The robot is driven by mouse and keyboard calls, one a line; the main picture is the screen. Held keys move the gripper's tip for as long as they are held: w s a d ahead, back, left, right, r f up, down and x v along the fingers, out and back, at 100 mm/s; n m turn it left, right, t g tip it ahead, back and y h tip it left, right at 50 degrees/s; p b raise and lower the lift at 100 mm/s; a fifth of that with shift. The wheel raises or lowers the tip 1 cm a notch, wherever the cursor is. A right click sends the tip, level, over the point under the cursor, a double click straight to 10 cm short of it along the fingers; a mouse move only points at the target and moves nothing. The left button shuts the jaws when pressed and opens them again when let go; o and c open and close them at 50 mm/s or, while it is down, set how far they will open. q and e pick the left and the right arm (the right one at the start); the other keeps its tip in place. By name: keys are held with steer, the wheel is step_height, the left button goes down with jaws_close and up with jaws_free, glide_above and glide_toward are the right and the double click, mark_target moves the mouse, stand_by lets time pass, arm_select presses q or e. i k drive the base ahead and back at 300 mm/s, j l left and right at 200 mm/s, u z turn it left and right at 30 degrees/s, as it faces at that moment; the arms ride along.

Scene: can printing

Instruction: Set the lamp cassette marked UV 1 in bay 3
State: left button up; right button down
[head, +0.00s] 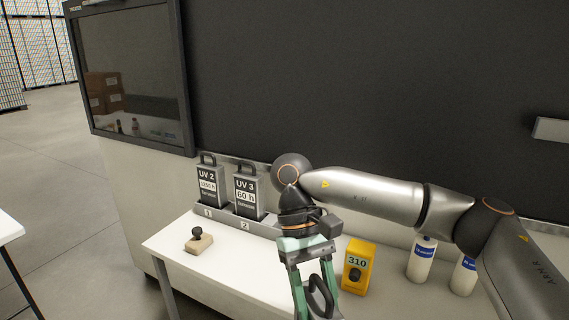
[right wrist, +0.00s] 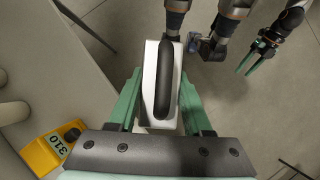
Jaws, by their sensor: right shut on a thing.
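My right gripper (head: 316,290) is shut on a lamp cassette, held above the front part of the white table. Its black handle (head: 320,296) shows between the green fingers. In the right wrist view the cassette (right wrist: 150,85) has a white body and a long black handle; no marking is readable. The rack (head: 225,218) at the table's back has cassette UV 2 (head: 208,186) in bay 1 and cassette UV 3 (head: 247,196) in bay 2. Bay 3 is hidden behind my right arm. My left gripper (right wrist: 252,65) shows in the right wrist view, open and empty.
A yellow device reading 310 (head: 358,268) stands right of my right gripper. Two white bottles (head: 421,260) (head: 464,275) stand further right, near my arm. A small stamp-like block with a black knob (head: 199,242) lies left on the table. A dark panel rises behind.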

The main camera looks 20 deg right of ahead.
mark_target(249, 187)
steer(key=i+j, duration=0.45)
steer(key=j, duration=0.2)
steer(key=i+j+z, duration=0.25)
steer(key=j, duration=0.4)
steer(key=i+z, duration=0.15)
steer(key=z, duration=1)
steer(key=i+z, duration=0.25)
steer(key=i, duration=0.7)
